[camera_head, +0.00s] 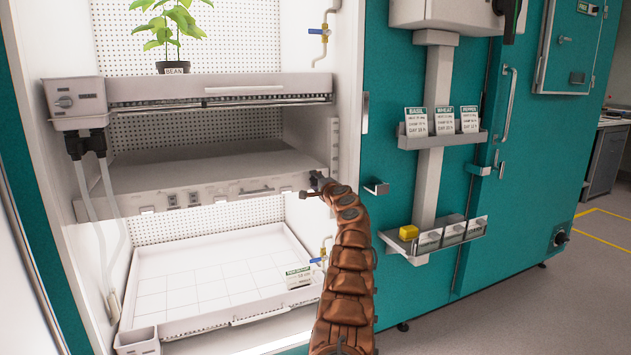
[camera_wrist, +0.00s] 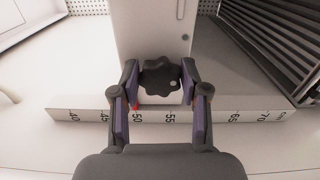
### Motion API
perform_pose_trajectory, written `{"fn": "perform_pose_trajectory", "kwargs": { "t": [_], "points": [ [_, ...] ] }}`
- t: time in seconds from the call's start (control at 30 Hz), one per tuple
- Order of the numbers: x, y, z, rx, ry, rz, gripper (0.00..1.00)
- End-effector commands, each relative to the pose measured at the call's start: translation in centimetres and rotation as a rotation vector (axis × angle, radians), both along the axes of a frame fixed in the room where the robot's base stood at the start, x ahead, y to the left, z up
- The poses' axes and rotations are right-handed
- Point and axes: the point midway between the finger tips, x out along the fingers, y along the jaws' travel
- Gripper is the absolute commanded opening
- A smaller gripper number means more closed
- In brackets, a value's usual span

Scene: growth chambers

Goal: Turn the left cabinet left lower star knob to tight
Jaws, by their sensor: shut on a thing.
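In the wrist view a dark star knob (camera_wrist: 160,77) with rounded lobes and a small pale dot sits on a light upright bracket (camera_wrist: 146,35). My gripper (camera_wrist: 160,84) has one finger on each side of the knob, with the pads against its lobes. In the head view my gripper (camera_head: 314,187) is at the right end of the middle shelf, inside the open white chamber. The knob cannot be made out there. Its tightness cannot be read from these views.
A ruler strip (camera_wrist: 88,115) marked in cm runs below the knob, with a red mark near 50. A potted bean plant (camera_head: 174,40) stands on the upper shelf. A white tray (camera_head: 166,328) lies below. The chamber's right wall and teal door (camera_head: 385,120) are close to my arm.

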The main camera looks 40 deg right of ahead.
Motion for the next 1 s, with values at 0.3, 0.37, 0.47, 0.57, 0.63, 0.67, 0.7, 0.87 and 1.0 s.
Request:
{"fn": "perform_pose_trajectory", "kwargs": {
  "t": [0.3,0.37,0.47,0.57,0.63,0.67,0.7,0.87,1.0],
  "points": [
    [0.01,-0.02,-0.12,0.060,-0.019,0.000,0.10],
    [0.00,-0.02,-0.12,0.063,-0.020,0.000,0.10],
    [0.00,-0.03,-0.12,0.064,-0.021,0.000,0.10],
    [0.00,-0.02,-0.11,0.064,-0.021,0.000,0.10],
    [0.00,-0.03,-0.10,0.064,-0.021,0.000,0.10],
    [0.00,-0.03,-0.10,0.064,-0.021,0.000,0.10],
    [0.00,-0.03,-0.09,0.063,-0.021,0.000,0.46],
    [0.01,-0.02,-0.06,0.063,-0.021,0.000,0.62],
    [0.01,-0.01,-0.03,0.061,-0.021,0.000,0.70]
  ]
}}
